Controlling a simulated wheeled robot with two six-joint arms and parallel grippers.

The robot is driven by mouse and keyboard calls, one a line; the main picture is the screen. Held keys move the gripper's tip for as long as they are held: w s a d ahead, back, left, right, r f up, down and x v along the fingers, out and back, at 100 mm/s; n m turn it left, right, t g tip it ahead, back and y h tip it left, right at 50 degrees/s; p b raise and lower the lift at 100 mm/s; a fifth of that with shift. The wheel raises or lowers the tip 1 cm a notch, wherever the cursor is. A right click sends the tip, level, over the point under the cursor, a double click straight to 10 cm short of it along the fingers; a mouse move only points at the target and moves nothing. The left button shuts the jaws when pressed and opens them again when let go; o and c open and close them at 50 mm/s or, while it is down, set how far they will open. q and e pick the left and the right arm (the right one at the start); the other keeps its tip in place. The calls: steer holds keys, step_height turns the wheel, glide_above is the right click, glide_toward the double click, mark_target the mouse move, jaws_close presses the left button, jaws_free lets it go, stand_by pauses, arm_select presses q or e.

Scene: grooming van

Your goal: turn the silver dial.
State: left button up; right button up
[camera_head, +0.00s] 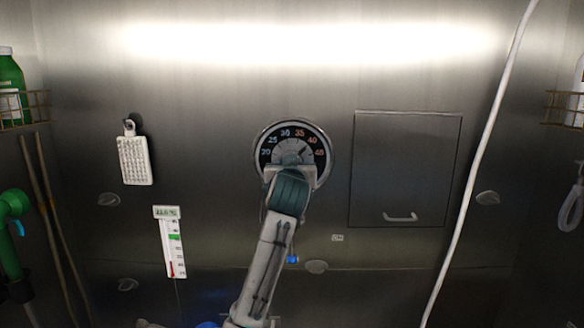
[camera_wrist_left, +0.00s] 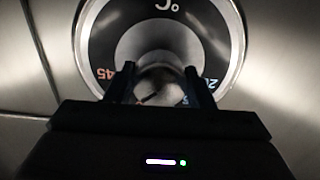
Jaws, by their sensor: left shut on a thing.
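The silver dial (camera_head: 303,149) is on the steel wall in the middle of the head view, with a black number ring (camera_head: 283,134) around it marked from 20 to 45. A small dark pointer on it points up and right, near 40. My left gripper (camera_head: 291,163) reaches up from below and covers the dial's lower part. In the left wrist view my left gripper (camera_wrist_left: 158,84) has its two dark fingers on either side of the dial's round knob (camera_wrist_left: 158,72), shut on it. My right gripper is not in view.
A square wall hatch (camera_head: 405,165) with a handle is right of the dial. A white hose (camera_head: 484,150) hangs further right. A thermometer strip (camera_head: 171,243) and a hanging white brush-like pad (camera_head: 134,161) are at left. A green bottle (camera_head: 10,80) stands in a rack.

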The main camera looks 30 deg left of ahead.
arm_select(q)
steer(key=shift+f+n+b, duration=0.15)
steer(key=shift+n+b, duration=0.55)
steer(key=shift+b, duration=0.2)
steer(key=n+b, duration=0.6)
steer(key=shift+d, duration=0.1)
steer(key=shift+n+b, duration=2.05)
steer(key=shift+n, duration=0.15)
steer(key=shift+w, duration=0.1)
steer(key=o, duration=1)
steer(key=shift+r, duration=0.2)
steer(key=shift+c, duration=0.2)
